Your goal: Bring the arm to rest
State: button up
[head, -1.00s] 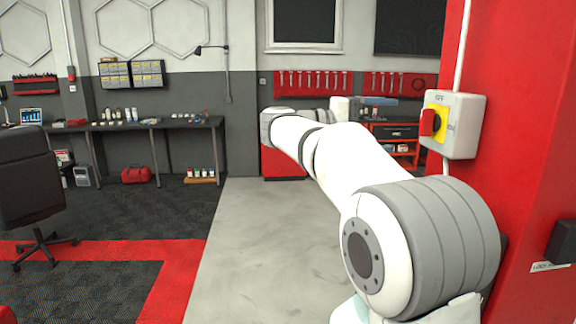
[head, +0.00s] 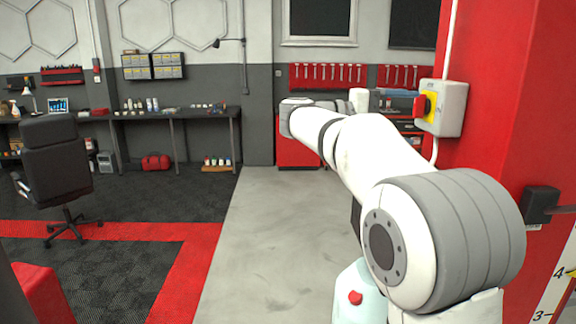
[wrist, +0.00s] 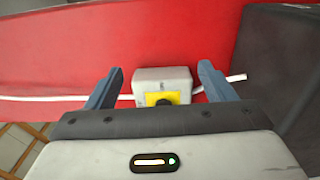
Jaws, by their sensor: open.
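My white and grey arm reaches forward through the head view, its far end bending right toward the red pillar. The gripper itself is hidden or too small to tell there. In the wrist view my gripper (wrist: 160,82) shows two blue-grey fingers spread wide, with nothing between them. Beyond the fingers is the switch box (wrist: 162,80), pale with a yellow plate, and apart from them as far as I can tell. In the head view the same switch box (head: 454,108) is on the red pillar, with a red rotary handle (head: 421,106) on its yellow plate.
The red pillar (head: 505,150) stands close on the right, with a dark bracket (head: 541,204) sticking out. A black office chair (head: 54,165) stands left. A workbench (head: 175,115) and a red tool cabinet (head: 297,152) are at the back.

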jog(key=s+d+f+n+t+y, duration=0.1)
jog(key=s+d+f+n+y, duration=0.2)
jog(key=s+f+y, duration=0.75)
jog(key=s+a+f+m+y+b, duration=0.1)
jog(key=s+a+f+y, duration=0.1)
jog(key=s+f, duration=0.3)
jog(key=s+a+f+m+t+y+b, duration=0.1)
jog(key=s+a+f+y, duration=0.2)
jog(key=f, duration=0.9)
jog(key=s+a+f+m+y+b, duration=0.1)
jog(key=s+a+f+y, duration=0.1)
jog(key=s+a+f, duration=0.3)
jog(key=s+f, duration=0.3)
jog(key=shift+s+a+f+m+t, duration=0.2)
jog(key=shift+m+t, duration=0.1)
jog(key=shift+t, duration=0.1)
jog(key=shift+w+y, duration=0.1)
jog(key=shift+y, duration=0.15)
